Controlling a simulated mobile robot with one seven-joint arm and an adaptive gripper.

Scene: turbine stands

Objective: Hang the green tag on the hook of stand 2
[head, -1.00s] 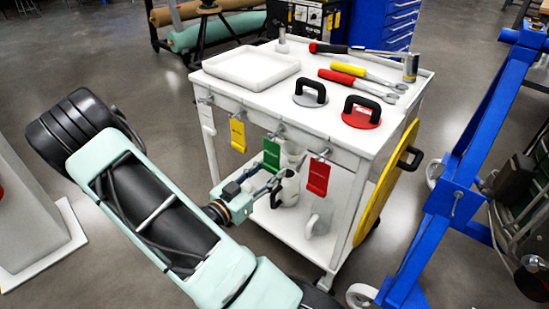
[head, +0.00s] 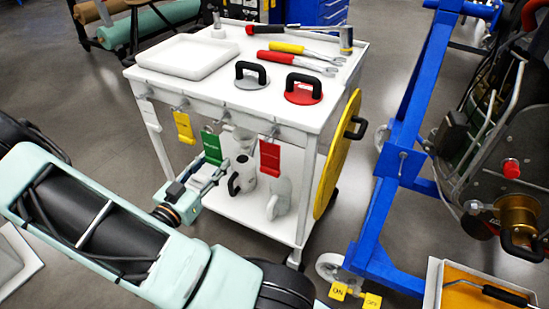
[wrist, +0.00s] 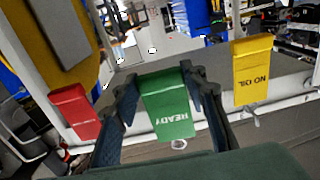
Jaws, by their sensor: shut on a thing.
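The green tag (head: 212,148) is at the front of the white cart, between the yellow and red tags. In the wrist view the green tag (wrist: 168,105) reads READY upside down and sits between my two fingers. My gripper (head: 214,172) is shut on it; the wrist view also shows the gripper (wrist: 165,92) with a finger at each side. A small ring shows at the tag's end. The tag appears slightly off the cart's front hook; I cannot tell if they touch. A blue stand (head: 405,165) is at right; its number and hook are not readable.
The white cart (head: 225,98) carries tools, a tray and suction cups. A yellow tag (head: 184,127) and a red tag (head: 270,157) hang on either side of the green one. A yellow disc (head: 335,160) is on the cart's right side. An orange-lined tray (head: 435,280) is at lower right.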

